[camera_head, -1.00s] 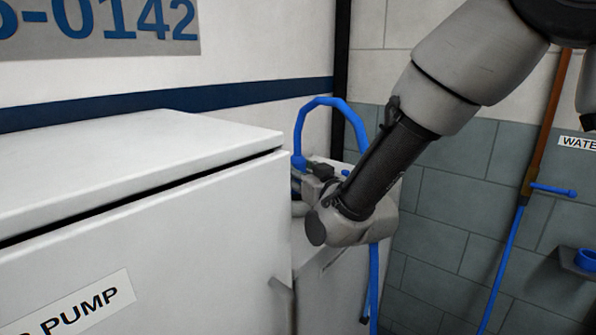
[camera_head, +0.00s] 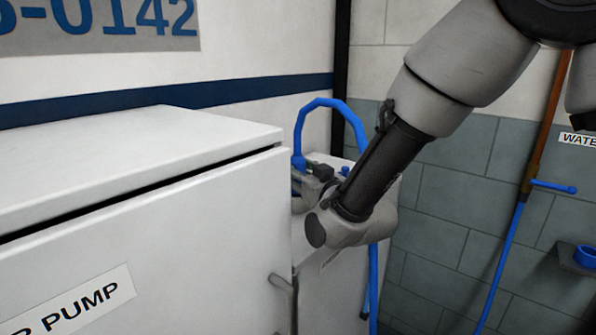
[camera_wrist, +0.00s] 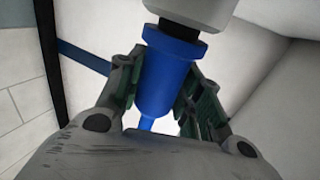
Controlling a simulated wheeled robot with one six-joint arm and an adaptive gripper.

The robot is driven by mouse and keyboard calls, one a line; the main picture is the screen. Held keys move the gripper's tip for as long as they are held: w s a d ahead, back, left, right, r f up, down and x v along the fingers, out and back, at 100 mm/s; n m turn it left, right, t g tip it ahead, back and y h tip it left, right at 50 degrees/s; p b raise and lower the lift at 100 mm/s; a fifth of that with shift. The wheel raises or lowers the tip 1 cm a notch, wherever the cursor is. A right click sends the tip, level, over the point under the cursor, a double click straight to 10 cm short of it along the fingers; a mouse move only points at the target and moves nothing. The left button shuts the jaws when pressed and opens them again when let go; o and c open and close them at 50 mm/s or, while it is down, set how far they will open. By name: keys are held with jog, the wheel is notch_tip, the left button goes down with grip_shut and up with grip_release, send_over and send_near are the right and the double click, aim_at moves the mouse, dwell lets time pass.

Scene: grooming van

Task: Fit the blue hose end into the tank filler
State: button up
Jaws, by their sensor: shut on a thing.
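The blue hose end (camera_wrist: 168,75) is between the fingers of my gripper (camera_wrist: 165,90), which is shut on it in the wrist view. Its wide rim faces a dark collar under a pale round part (camera_wrist: 190,12) at the top. This may be the tank filler, but I cannot tell for sure, nor whether the hose end is seated in it. In the head view my gripper (camera_head: 315,185) is partly hidden behind the pump cabinet's edge. The blue hose (camera_head: 322,102) loops up from it and hangs down behind my arm.
A white pump cabinet (camera_head: 140,230) fills the left foreground, with a handle (camera_head: 284,290) near its right edge. A lower white unit (camera_head: 335,275) stands behind it.

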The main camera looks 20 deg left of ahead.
jog(key=shift+f, duration=0.4)
jog(key=o, duration=1.2)
jog(key=shift+o, duration=0.2)
jog(key=v, duration=1.1)
jog(key=shift+s+d, duration=0.1)
jog(key=shift+d, duration=0.05)
jog(key=w+d+r+m+h, duration=0.1)
jog(key=w+d+m+h, duration=0.4)
jog(key=d, duration=0.6)
jog(key=d+r+g+h, duration=0.2)
jog(key=d+g+h, duration=0.15)
jog(key=d, duration=1.55)
jog(key=s+d+m+g+h, duration=0.4)
jog(key=s+d+g, duration=0.1)
jog(key=s+d, duration=1.3)
jog(key=shift+s+d, duration=0.15)
jog(key=shift+s, duration=0.45)
